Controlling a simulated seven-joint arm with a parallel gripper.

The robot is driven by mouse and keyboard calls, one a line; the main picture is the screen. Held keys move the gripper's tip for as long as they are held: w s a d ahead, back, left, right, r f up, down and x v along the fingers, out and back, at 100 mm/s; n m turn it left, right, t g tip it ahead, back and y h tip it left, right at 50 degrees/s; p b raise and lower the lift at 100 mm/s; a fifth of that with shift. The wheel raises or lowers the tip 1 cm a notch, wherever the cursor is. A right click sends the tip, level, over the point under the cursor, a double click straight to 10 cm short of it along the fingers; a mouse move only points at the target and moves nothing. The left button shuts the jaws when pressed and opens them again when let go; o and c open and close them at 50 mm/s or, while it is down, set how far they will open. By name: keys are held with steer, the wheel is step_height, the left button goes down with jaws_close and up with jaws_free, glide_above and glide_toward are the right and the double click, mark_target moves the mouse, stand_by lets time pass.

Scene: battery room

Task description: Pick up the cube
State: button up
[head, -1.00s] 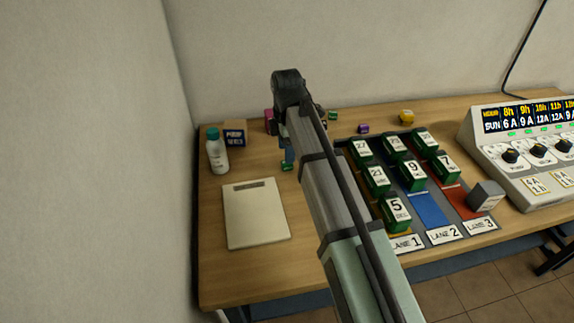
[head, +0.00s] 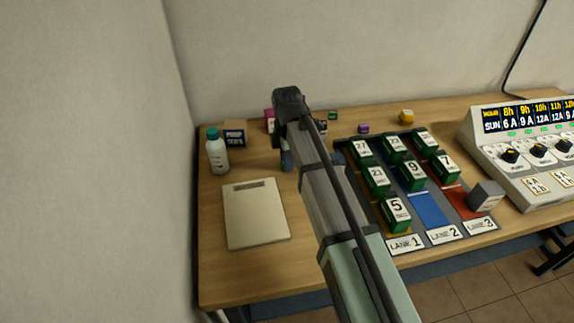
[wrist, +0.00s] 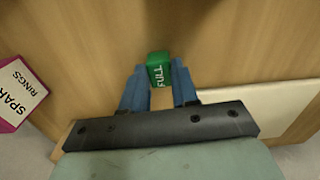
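A small green cube marked FULL (wrist: 158,71) shows in the wrist view between the two blue fingertips of my gripper (wrist: 159,82). It fills nearly all the gap between the tips. I cannot tell whether the fingers press on it or only stand close beside it. In the head view my gripper (head: 286,160) points down at the wooden table (head: 230,268), its fingers partly hidden by my arm. The cube is not visible there.
A pink box (wrist: 18,92) is close by. Lane trays (head: 433,211) with several numbered green blocks and a control console (head: 520,150) lie right.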

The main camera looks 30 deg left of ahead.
jaws_close()
steer(key=shift+r, duration=0.1)
